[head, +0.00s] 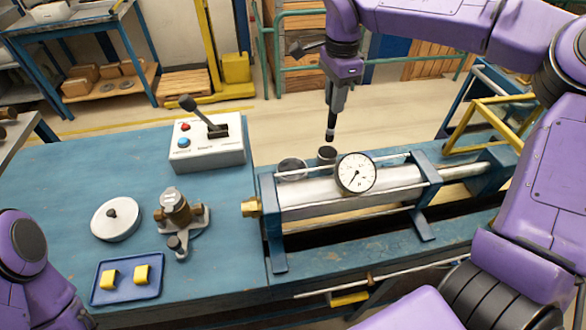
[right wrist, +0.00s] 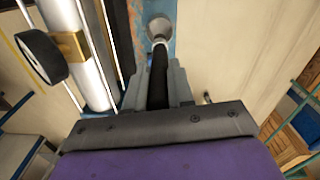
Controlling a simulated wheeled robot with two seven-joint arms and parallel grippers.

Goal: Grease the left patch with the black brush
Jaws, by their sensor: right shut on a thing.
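My right gripper (head: 332,108) hangs pointing down behind the metal cylinder. It is shut on the black brush (head: 330,134), whose dark end points down. In the right wrist view the brush's black shaft (right wrist: 159,80) runs between the fingers, with a pale grey round piece (right wrist: 158,28) at its far end; I cannot tell whether that belongs to the brush. A small dark cup (head: 327,154) stands just below the brush end, seemingly apart from it. A grey round piece (head: 291,168) is left of the cup. I cannot pick out the left patch. My left gripper is out of view.
The steel cylinder (head: 310,190) with a dial gauge (head: 356,173) lies in a blue frame in front of the brush. A control box (head: 207,143) with a lever, a white disc (head: 115,218), a brass fitting (head: 175,208) and a blue tray (head: 127,290) stand left.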

